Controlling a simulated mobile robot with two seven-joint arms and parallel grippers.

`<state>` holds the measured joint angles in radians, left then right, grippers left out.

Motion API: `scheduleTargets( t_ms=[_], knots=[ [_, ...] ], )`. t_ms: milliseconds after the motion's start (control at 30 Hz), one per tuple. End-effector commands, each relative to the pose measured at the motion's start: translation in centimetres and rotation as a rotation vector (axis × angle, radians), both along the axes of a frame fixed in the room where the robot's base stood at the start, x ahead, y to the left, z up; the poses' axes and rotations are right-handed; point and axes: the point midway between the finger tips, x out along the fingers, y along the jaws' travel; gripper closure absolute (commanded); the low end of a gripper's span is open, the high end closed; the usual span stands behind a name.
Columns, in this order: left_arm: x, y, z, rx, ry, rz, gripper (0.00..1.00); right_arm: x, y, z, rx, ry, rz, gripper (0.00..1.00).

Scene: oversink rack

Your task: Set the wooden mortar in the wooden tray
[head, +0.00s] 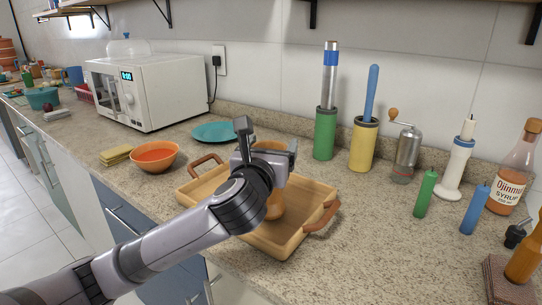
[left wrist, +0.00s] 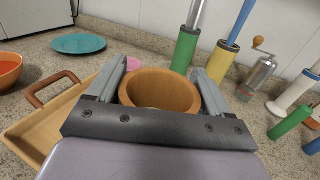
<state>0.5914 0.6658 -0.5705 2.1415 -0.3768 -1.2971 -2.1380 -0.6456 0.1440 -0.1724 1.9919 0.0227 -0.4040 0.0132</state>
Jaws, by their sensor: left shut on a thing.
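The wooden mortar (head: 274,206) is a brown round cup with a narrower lower body. My left gripper (head: 268,150) is shut on it near its rim, one finger on each side. In the left wrist view the mortar's open mouth (left wrist: 162,88) shows between the fingers. The wooden tray (head: 322,196) is a light rectangular tray with brown handles. The mortar is upright within the tray's outline in the head view. My wrist hides part of both, and I cannot tell if the mortar's base touches the tray floor. My right gripper is not in view.
An orange bowl (head: 154,155) and yellow sponges (head: 116,155) lie left of the tray, with a teal plate (head: 213,132) behind. Green (head: 325,132) and yellow (head: 363,145) cylinders and a grinder (head: 406,152) stand behind right. Bottles stand farther right.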

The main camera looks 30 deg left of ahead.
Motion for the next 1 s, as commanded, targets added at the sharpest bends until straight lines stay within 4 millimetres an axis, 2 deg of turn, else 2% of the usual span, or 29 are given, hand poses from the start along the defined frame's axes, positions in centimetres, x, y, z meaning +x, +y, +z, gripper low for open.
scheduleTargets(
  t_ms=[67, 433, 467, 500, 800, 1000],
  knots=[
    [0.0, 0.0, -1.1, -0.001, 0.000, 0.000, 0.81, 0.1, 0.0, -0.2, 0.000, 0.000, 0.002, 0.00],
    [0.0, 0.0, -1.4, 0.001, -0.002, -0.001, 0.81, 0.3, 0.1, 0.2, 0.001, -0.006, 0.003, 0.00],
    [0.0, 0.0, -1.4, 0.000, 0.000, -0.001, 0.14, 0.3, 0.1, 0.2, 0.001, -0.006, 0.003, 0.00],
    [0.0, 0.0, -1.4, 0.000, 0.000, -0.001, 0.01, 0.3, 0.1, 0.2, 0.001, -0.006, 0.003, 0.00],
    [0.0, 0.0, -1.0, -0.001, -0.003, 0.000, 0.00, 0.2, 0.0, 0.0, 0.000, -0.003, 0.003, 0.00],
    [-2.0, -0.8, -1.1, -0.001, 0.000, -0.004, 0.00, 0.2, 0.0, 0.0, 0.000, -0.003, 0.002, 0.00]
  ],
)
